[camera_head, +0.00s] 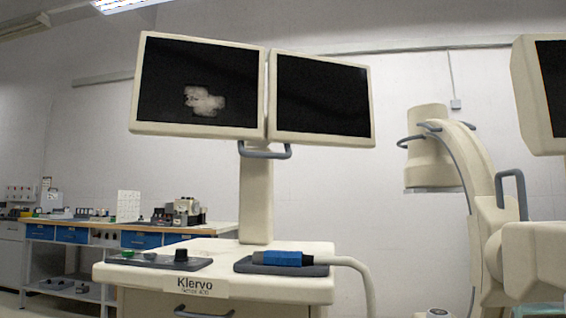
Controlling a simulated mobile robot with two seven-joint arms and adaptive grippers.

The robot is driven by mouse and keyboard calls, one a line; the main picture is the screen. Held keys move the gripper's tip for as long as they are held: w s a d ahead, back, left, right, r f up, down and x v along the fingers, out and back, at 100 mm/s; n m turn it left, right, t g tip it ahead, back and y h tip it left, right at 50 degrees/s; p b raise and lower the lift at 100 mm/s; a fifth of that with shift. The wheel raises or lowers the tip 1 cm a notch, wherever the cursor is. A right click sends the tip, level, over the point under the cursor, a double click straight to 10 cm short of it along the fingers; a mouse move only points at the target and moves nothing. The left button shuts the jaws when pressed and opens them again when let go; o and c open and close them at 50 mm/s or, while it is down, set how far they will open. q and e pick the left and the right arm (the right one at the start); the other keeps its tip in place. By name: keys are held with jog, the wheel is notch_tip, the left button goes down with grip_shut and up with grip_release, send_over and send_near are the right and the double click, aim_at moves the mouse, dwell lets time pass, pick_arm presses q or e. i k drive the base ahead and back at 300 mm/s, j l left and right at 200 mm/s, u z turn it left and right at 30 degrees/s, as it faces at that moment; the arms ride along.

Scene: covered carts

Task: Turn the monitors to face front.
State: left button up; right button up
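Two monitors stand on one column (256,195) of a cream cart (222,288). The left monitor (200,75) shows a pale blotchy picture on a dark screen. The right monitor (320,100) has a black screen. They sit side by side, both screens visible to me, with the pair turned at a slant. A grey-blue handle (265,152) hangs below the gap between them. Neither of my grippers is in view.
A blue handheld device (282,259) and a control panel (160,261) lie on the cart top. A C-arm machine (470,165) stands to the right, with another monitor (540,95) at the right edge. A workbench (120,229) stands behind left.

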aim_at(184, 87)
jog(key=i+j+z, duration=0.2)
jog(key=i+j, duration=0.15)
jog(key=i+j+z, duration=0.15)
jog(key=i+j, duration=0.2)
jog(key=i+j+z, duration=0.2)
jog(key=j, duration=0.35)
jog(key=i, duration=0.1)
